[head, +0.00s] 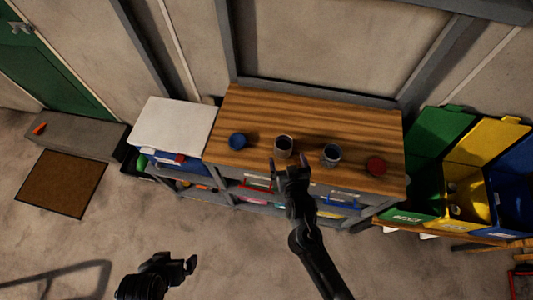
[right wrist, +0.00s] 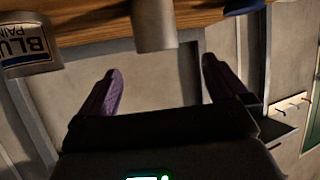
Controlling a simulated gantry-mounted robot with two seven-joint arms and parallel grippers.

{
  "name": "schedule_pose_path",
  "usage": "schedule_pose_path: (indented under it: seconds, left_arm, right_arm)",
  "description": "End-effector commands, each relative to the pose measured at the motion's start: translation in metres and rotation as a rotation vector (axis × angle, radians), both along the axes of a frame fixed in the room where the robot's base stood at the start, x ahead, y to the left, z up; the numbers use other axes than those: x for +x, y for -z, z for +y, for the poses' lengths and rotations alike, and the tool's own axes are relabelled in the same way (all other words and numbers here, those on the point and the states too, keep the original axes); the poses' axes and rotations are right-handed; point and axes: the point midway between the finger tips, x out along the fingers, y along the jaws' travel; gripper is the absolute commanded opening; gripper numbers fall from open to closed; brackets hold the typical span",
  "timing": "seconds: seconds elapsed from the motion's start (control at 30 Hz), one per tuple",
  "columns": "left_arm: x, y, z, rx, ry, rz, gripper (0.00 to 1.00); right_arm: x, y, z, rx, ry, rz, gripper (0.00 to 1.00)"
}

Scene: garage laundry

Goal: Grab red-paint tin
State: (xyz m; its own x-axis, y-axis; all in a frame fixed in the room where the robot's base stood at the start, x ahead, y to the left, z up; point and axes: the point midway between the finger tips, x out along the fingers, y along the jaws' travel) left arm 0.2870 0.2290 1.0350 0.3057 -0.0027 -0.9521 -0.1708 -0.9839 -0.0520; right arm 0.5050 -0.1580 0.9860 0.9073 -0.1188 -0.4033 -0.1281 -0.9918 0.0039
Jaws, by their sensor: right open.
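Two open-topped metal tins stand on the wooden workbench (head: 260,115). The left tin (head: 284,146) shows no readable label; in the right wrist view it is the plain grey tin (right wrist: 154,25). The right tin (head: 331,155) carries a "BLUE PAINT" label in the right wrist view (right wrist: 27,45). No red-paint label is visible. A flat round red thing (head: 376,165) and a round blue thing (head: 237,141) lie at either side. My right gripper (head: 289,167) is open and empty, its fingers pointing toward the left tin, apart from it. My left gripper (head: 190,264) is low over the floor, its jaws unclear.
A white-topped unit (head: 172,124) adjoins the bench's left end. Green (head: 436,140), yellow (head: 490,145) and blue (head: 515,180) bins stand at the right. Shelves below the bench hold several small items. The bench top behind the tins is clear.

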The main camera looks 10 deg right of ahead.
Motion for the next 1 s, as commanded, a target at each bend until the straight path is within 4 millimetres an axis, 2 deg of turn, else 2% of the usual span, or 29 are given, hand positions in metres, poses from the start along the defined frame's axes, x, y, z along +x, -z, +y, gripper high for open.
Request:
schedule_pose_path:
  seconds: [0.03,0.2,0.5,0.77,1.0]
  left_arm:
    - [0.0,0.007,-0.001,-0.004,-0.001,0.0,1.0]
    - [0.0,0.013,-0.008,-0.023,-0.006,0.001,1.0]
    - [0.0,0.014,-0.005,-0.018,-0.008,0.0,1.0]
    - [0.0,0.014,-0.003,-0.01,-0.004,-0.002,1.0]
    - [0.0,0.013,-0.002,-0.006,-0.001,-0.001,1.0]
  right_arm:
    - [0.004,0.003,0.0,0.004,0.002,-0.009,1.0]
    - [0.018,0.005,0.001,0.007,0.003,-0.023,1.0]
    - [0.054,0.018,-0.004,0.007,0.003,-0.024,1.0]
    - [0.067,0.023,-0.005,0.006,0.002,-0.024,1.0]
    - [0.092,0.034,-0.005,0.007,0.002,-0.024,1.0]
